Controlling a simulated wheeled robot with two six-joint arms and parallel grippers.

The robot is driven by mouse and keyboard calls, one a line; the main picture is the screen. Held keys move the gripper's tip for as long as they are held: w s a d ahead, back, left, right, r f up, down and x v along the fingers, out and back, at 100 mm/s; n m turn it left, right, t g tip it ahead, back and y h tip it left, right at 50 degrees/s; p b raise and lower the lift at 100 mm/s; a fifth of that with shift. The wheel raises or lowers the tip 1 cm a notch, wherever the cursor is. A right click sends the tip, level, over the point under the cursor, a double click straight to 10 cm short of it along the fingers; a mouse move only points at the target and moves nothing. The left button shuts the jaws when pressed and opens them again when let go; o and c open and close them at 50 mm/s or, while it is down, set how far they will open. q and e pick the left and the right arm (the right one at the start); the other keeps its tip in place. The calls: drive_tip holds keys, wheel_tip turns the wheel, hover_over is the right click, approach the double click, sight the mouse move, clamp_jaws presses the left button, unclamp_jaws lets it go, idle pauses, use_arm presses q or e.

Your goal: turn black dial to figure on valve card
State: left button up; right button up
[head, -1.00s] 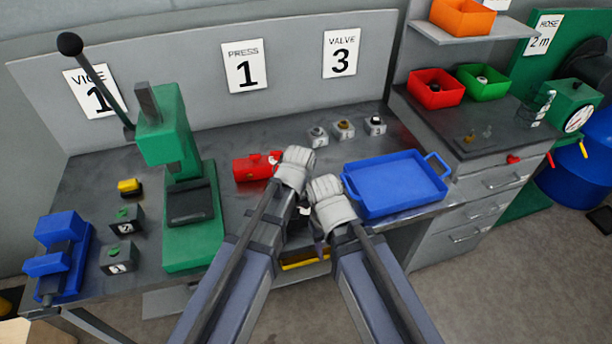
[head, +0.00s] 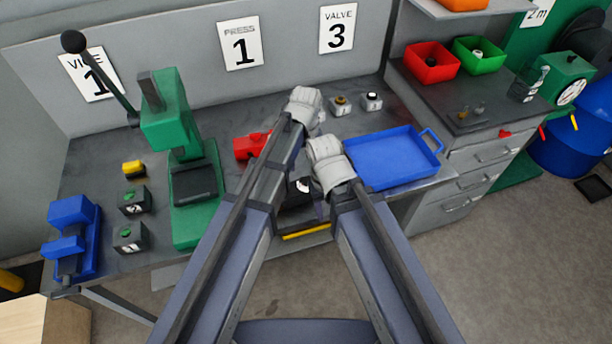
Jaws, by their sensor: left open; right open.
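The valve card (head: 338,28) on the back panel shows the figure 3. Small dial blocks stand on the bench below it. A third block is mostly hidden behind my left gripper (head: 306,100). That gripper is open, left of the brass-knobbed block and apart from the black dial. My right gripper (head: 326,152) is open and lower, at the left edge of the blue tray (head: 436,170). Neither gripper holds anything visible.
A red device (head: 248,147) lies left of my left gripper. The green press (head: 172,120) and blue vice (head: 72,232) stand further left, with small dark blocks (head: 134,200) between them. Red (head: 431,66) and green bins stand on the cabinet at right.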

sight(306, 177)
use_arm(q)
wheel_tip(306, 177, down, 6)
drive_tip(key=b, duration=0.5)
drive_tip(key=shift+f+b, duration=0.25)
drive_tip(key=shift+b, duration=0.15)
clamp_jaws()
